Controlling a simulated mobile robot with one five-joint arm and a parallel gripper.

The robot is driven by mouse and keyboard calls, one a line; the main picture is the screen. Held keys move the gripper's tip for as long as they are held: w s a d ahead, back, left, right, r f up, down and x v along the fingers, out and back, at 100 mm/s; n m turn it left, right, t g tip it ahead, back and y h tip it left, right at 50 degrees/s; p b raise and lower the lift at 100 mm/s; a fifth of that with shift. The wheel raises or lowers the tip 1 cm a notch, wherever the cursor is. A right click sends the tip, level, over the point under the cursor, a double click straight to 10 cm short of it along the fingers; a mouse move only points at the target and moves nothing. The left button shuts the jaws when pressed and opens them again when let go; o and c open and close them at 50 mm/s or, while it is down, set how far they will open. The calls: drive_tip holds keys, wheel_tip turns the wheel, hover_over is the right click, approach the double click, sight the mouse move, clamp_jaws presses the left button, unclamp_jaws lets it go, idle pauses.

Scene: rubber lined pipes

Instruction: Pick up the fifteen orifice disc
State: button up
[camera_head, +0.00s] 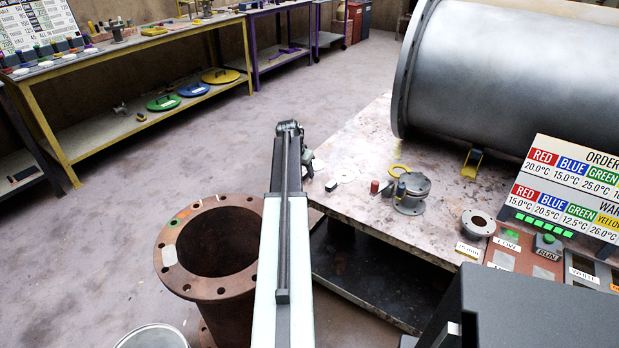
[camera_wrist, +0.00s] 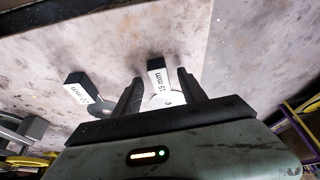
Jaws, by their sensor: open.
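A pale disc (camera_wrist: 166,99) with a dark-edged block tab (camera_wrist: 156,76) lies on the worn table top in the wrist view. The tab's white label seems to read "15 mm". My gripper (camera_wrist: 159,90) is open, with one finger on each side of this disc. The disc's near part is hidden behind the gripper body. A second disc (camera_wrist: 101,106) with a similar labelled tab (camera_wrist: 84,92) lies to the left, outside the left finger; its number is hard to read. In the head view my gripper (camera_head: 308,161) is small at the table's left edge.
The table (camera_head: 350,215) carries a grey flanged fitting (camera_head: 411,192), a red cylinder (camera_head: 374,187), a yellow ring (camera_head: 398,169) and a flanged ring (camera_head: 478,222). A large metal pipe (camera_head: 510,75) lies behind. A rusty flanged pipe (camera_head: 180,270) stands left of my arm.

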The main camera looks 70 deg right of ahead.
clamp_jaws()
drive_tip(key=shift+r, duration=0.1)
drive_tip(key=shift+r+p, duration=0.6)
drive_tip(key=shift+p, duration=0.2)
wheel_tip(320, 180, up, 3)
drive_tip(key=p, duration=0.3)
drive_tip(key=shift+a+r, duration=0.1)
drive_tip(key=s+a, duration=0.3)
drive_tip(key=a, duration=0.4)
drive_tip(key=s+a, duration=0.3)
drive_tip(key=a, duration=0.5)
drive_tip(key=r+p, duration=0.2)
drive_tip(key=p, duration=0.1)
drive_tip(key=r+p, duration=0.2)
drive_tip(key=r, duration=0.1)
drive_tip(key=shift+s+d+r+p, duration=0.1)
drive_tip(key=shift+d+r+p, duration=0.1)
drive_tip(key=shift+r+p, duration=0.15)
